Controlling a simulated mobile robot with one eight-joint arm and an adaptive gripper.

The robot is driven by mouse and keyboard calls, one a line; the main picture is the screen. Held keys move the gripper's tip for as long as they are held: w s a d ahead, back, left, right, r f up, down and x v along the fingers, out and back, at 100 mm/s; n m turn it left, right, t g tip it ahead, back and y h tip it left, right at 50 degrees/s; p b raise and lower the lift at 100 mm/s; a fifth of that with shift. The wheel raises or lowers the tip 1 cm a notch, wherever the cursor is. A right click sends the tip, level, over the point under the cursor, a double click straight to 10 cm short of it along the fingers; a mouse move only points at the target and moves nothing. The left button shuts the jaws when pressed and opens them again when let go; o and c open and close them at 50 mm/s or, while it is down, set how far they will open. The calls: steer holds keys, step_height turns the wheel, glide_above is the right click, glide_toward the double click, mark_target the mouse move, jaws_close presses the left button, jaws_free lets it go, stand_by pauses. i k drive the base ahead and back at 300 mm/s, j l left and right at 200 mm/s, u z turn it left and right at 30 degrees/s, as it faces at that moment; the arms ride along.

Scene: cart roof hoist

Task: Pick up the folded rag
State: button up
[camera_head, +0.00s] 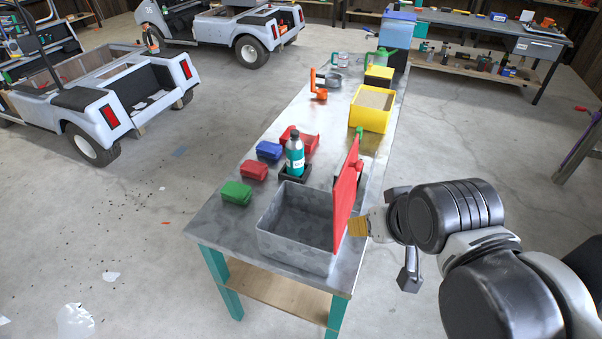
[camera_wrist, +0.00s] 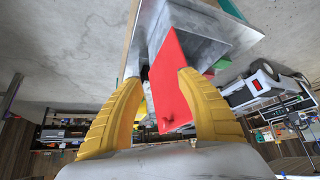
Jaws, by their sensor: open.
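I cannot make out a folded rag for certain in either view. A grey metal box (camera_head: 290,243) with its top open stands at the near end of the workbench, and its visible inside looks empty. A red panel (camera_head: 346,195) stands upright along the box's right side, like a raised lid. My gripper (camera_head: 358,227) is just right of this panel, partly hidden by my wrist. In the wrist view, the yellow fingers of my gripper (camera_wrist: 160,82) are spread, with the red panel (camera_wrist: 172,75) showing ahead between them. Nothing is visibly held.
Small green (camera_head: 236,193), red (camera_head: 254,170) and blue (camera_head: 268,150) items line the bench's left edge. A teal bottle (camera_head: 295,157) stands in a dark holder behind the box. A yellow bin (camera_head: 369,118) is farther back. Open floor lies left of the bench (camera_head: 215,222).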

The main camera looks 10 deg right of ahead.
mark_target(238, 193)
steer(key=j+z, duration=0.1)
steer(key=j, duration=0.55)
steer(key=i+j, duration=0.15)
steer(key=j, duration=0.25)
steer(key=i+j+z, duration=0.1)
steer(key=j, duration=0.35)
steer(key=i+j, duration=0.15)
steer(key=j, duration=0.25)
steer(key=i+j+z, duration=0.15)
steer(key=j, duration=0.3)
steer(key=i+j, duration=0.1)
steer(key=j, duration=0.35)
steer(key=i+j+z, duration=0.1)
steer(key=j, duration=0.35)
steer(key=i+j+z, duration=0.1)
steer(key=i+j, duration=0.3)
